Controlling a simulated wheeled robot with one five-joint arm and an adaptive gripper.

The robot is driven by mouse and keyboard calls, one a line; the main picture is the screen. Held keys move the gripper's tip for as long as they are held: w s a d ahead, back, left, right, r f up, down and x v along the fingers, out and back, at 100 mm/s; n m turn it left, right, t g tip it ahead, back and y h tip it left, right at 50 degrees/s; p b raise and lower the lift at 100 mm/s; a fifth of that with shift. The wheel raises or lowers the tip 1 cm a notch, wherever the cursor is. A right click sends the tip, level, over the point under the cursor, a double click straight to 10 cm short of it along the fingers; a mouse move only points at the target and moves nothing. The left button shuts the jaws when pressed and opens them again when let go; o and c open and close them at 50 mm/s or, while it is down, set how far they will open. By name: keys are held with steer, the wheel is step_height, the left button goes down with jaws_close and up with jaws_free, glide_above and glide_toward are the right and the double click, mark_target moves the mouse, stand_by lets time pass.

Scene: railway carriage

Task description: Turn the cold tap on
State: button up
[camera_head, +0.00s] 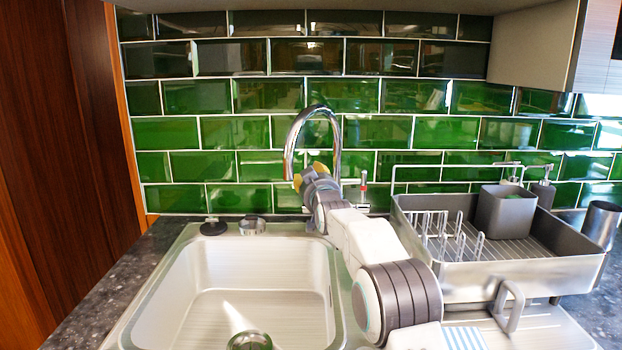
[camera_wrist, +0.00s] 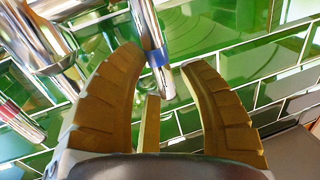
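The chrome tap has a tall curved spout (camera_head: 337,135) rising behind the sink. The cold tap handle (camera_wrist: 157,57), a chrome rod with a blue band, shows in the wrist view. Its end lies between my fingertips, closer to the left one; I cannot tell whether they touch. In the head view this handle is hidden behind my gripper (camera_head: 308,175). My gripper, with yellow-brown fingers, also shows in the wrist view (camera_wrist: 165,58); it is open. The hot handle (camera_head: 363,188), with a red band, stands right of the spout.
The white sink basin (camera_head: 190,305) lies in front and to the left, empty. A metal dish rack (camera_head: 520,275) with a grey container (camera_head: 505,211) stands to the right. The green tiled wall (camera_head: 260,95) is close behind the tap. A grey cabinet (camera_head: 535,45) hangs at upper right.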

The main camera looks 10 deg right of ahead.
jaws_close()
